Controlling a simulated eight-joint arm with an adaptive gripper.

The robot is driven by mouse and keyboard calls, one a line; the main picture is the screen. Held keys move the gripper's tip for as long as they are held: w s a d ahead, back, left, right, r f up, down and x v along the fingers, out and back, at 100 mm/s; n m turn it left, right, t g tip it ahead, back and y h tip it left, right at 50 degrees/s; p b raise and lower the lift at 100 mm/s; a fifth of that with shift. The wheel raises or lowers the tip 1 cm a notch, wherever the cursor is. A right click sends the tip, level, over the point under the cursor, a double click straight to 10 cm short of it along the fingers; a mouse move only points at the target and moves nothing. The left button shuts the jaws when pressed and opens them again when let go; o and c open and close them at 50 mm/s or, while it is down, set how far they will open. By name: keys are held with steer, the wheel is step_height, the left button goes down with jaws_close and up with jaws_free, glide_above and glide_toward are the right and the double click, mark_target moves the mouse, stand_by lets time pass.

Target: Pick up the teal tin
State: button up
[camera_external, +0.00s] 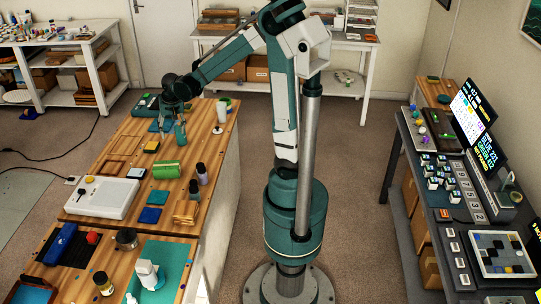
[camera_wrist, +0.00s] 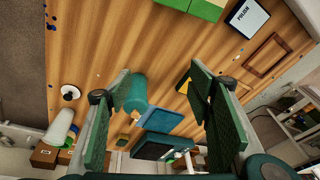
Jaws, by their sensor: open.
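The teal tin (camera_wrist: 136,92) is a small cylinder on the wooden bench, in the wrist view just inside the left finger, which partly hides it. In the external view a teal upright shape below the wrist (camera_external: 180,134) looks like the tin. My gripper (camera_wrist: 160,78) is open, its two green-padded fingers spread wide and pointing down at the bench. The tin shows between the fingers, much nearer the left one; I cannot tell whether they touch. Nothing is held. In the external view my gripper (camera_external: 178,112) hangs over the far part of the bench.
A blue mat (camera_wrist: 163,121) lies beside the tin, with a black-and-yellow item (camera_wrist: 183,84) near the right finger. A white cup (camera_external: 223,113) stands near the bench's right edge. A green roll (camera_external: 167,170) lies closer to the camera. Bare wood lies between them.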

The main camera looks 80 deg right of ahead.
mark_target(179, 125)
steer(key=d+f+m+p, duration=0.1)
steer(key=d+f, duration=0.1)
steer(key=d, duration=0.2)
steer(key=w+d+f+m+g+p, duration=0.1)
steer(key=d+f+m+p, duration=0.1)
steer(key=d, duration=0.2)
steer(key=d+f+m+p, duration=0.2)
steer(key=d, duration=0.3)
steer(key=shift+w+g, duration=0.4)
steer(key=shift+d+f+m, duration=0.3)
steer(key=shift+d+f, duration=0.15)
steer(key=shift+d, duration=0.15)
steer(key=shift+d+f, duration=0.15)
steer(key=shift+f, duration=1.15)
steer(key=shift+d+f, duration=0.15)
steer(key=shift+f, duration=1.15)
steer(key=shift+d+f, duration=0.15)
steer(key=shift+f, duration=1.15)
steer(key=c, duration=1)
